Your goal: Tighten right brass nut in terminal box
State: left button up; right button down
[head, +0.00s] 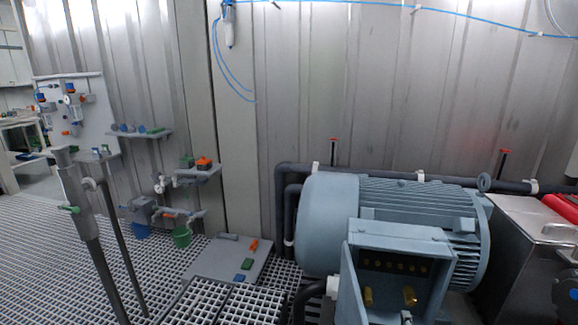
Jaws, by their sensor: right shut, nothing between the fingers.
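The terminal box (400,236) is a blue-grey box on the front of the big motor (335,215), open toward me. Inside its dark recess is a row of several small brass terminals (388,265). Below the row are two larger brass pieces, the left brass nut (368,297) and the right brass nut (410,297). A small pale piece at the bottom edge, just below the right nut, looks like the tip of my right gripper (406,317). It is shut with nothing held. Whether it touches the nut cannot be told. My left gripper is not in view.
The box's open cover (355,290) stands at its left side. A grey metal cabinet (530,240) with red parts is close on the right. Dark pipes (283,210) run behind and left of the motor. Grating floor (60,250) lies open at the left.

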aim_at(411, 301)
notch_tip(411, 301, down, 4)
jog(key=s+d+n+b, duration=0.1)
jog(key=n+b, duration=0.5)
jog(key=b, duration=0.1)
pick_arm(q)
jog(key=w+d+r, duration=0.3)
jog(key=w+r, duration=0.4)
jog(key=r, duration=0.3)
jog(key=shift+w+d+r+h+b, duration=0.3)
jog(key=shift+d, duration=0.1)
pick_arm(e)
jog(key=x, duration=0.6)
jog(key=shift+w, duration=0.4)
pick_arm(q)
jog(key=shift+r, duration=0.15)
pick_arm(e)
jog(key=shift+d+r, duration=0.15)
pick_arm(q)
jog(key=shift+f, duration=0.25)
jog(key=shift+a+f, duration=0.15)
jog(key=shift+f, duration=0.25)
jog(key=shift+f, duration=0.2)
pick_arm(e)
jog(key=shift+r, duration=0.15)
